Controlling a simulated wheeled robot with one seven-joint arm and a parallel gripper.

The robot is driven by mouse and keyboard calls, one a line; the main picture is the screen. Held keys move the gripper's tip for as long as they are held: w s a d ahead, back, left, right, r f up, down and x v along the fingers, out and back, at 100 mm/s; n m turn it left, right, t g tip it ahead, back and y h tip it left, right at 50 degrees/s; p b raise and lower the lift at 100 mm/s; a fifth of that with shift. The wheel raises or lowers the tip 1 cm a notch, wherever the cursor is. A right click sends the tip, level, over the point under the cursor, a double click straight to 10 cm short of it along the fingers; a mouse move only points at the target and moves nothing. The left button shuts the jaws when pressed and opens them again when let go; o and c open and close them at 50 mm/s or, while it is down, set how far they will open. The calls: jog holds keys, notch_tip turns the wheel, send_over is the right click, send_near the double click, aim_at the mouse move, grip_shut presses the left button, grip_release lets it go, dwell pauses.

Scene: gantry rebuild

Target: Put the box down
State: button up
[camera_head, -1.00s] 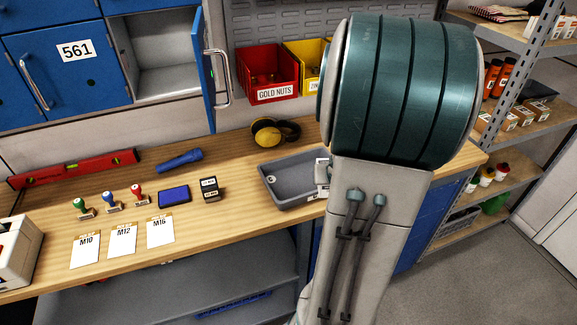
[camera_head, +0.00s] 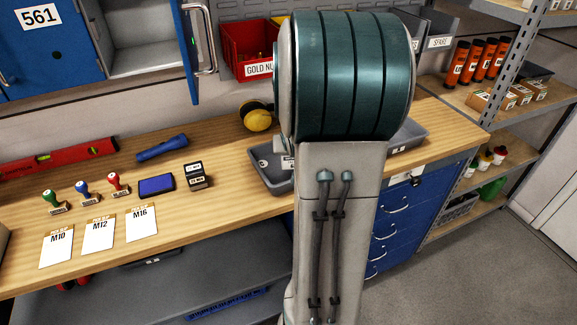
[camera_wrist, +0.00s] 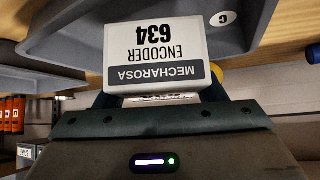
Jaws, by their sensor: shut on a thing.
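In the wrist view, a white box (camera_wrist: 157,45) with a dark band and the upside-down print "MECHAROSA ENCODER 634" is held in my gripper (camera_wrist: 158,94). My gripper's dark fingers are shut on the box's near end. A grey tray (camera_wrist: 75,38) with a round "C" sticker lies behind the box in that view. Whether the box touches the tray cannot be told. In the head view, my arm hides my gripper and most of what is around it. A grey tray (camera_head: 268,180) on the bench shows just left of my arm.
The wooden bench (camera_head: 225,205) holds another grey tray (camera_head: 408,136) right of my arm, yellow ear defenders (camera_head: 257,117), a blue flashlight (camera_head: 162,148), stamps, an ink pad (camera_head: 157,185) and cards. An open blue cabinet door (camera_head: 187,55) juts out above. Shelving (camera_head: 470,95) stands at right.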

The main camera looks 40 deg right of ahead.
jog(key=shift+w+a+f+b, duration=0.15)
jog(key=shift+w+f, duration=0.15)
jog(key=shift+w, duration=0.25)
jog(key=shift+w+a+f+b, duration=0.15)
jog(key=shift+w+f, duration=0.1)
jog(key=shift+w, duration=0.25)
jog(key=shift+d+f, duration=0.15)
jog(key=shift+f, duration=1.85)
jog(key=shift+f, duration=0.1)
jog(key=shift+f, duration=0.15)
jog(key=o, duration=1.1)
jog(key=shift+o, duration=0.2)
